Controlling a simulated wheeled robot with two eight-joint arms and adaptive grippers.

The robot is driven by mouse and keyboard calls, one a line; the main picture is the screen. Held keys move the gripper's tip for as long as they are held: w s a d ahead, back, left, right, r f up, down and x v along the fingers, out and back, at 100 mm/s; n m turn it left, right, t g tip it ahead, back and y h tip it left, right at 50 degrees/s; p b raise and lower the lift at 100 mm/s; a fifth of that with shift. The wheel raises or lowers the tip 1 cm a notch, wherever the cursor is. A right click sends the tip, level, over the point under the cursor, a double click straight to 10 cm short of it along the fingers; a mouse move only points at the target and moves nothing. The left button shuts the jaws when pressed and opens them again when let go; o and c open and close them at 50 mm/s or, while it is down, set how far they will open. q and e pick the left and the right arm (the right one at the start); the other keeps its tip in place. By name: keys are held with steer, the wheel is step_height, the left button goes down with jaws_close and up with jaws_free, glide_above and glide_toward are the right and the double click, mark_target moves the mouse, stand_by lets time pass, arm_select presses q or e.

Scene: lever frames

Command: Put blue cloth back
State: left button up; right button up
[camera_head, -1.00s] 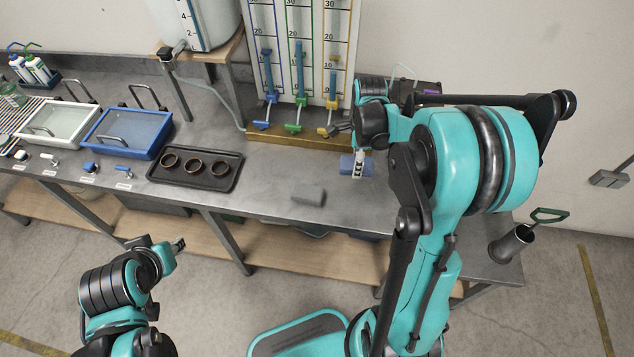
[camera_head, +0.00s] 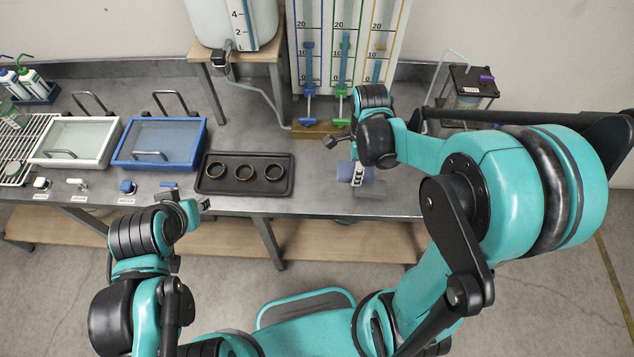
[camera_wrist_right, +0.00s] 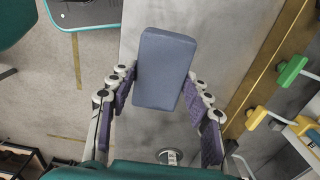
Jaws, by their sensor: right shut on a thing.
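A blue cloth (camera_head: 345,172), shaped like a thick folded block, is in my right gripper (camera_head: 356,176) above the front part of the grey bench. In the right wrist view the cloth (camera_wrist_right: 165,68) sits between the two purple-padded fingers of the right gripper (camera_wrist_right: 162,95), which is shut on it. The cloth extends past the fingertips. In the head view the gripper covers part of it. My left gripper (camera_head: 204,205) is held near the bench's front edge, away from the cloth; I cannot tell its opening.
A black tray (camera_head: 210,184) with three brown rings lies left of the cloth. A blue-rimmed bin (camera_head: 190,160) and a white-rimmed bin (camera_head: 95,160) stand farther left. A gauge board with coloured levers (camera_head: 340,105) stands behind. Bare bench (camera_head: 318,185) lies between tray and cloth.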

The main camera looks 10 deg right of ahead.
steer(key=b, duration=0.2)
glide_above(321, 188)
step_height(321, 188, down, 6)
steer(key=shift+r, duration=0.15)
step_height(321, 188, down, 4)
steer(key=shift+f+b, duration=0.1)
steer(key=shift+b, duration=0.55)
steer(key=shift+s, duration=0.1)
steer(key=o, duration=0.7)
steer(key=shift+f, duration=0.1)
steer(key=o, duration=0.4)
